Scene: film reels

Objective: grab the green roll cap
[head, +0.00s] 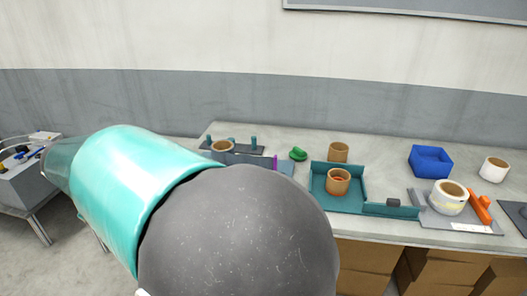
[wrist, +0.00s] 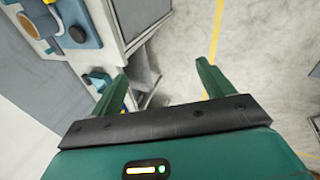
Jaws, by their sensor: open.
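The green roll cap (head: 298,154) is a small bright green piece lying on the grey workbench in the head view. My arm fills the lower left of the head view and hides part of the bench.
The workbench (head: 290,138) holds a teal tray (head: 350,202) with a tan roll (head: 338,181), another tan roll (head: 339,152) behind it, a blue bin (head: 430,161), a white roll (head: 449,197) and an orange piece (head: 480,209). Cardboard boxes (head: 452,265) stand underneath.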

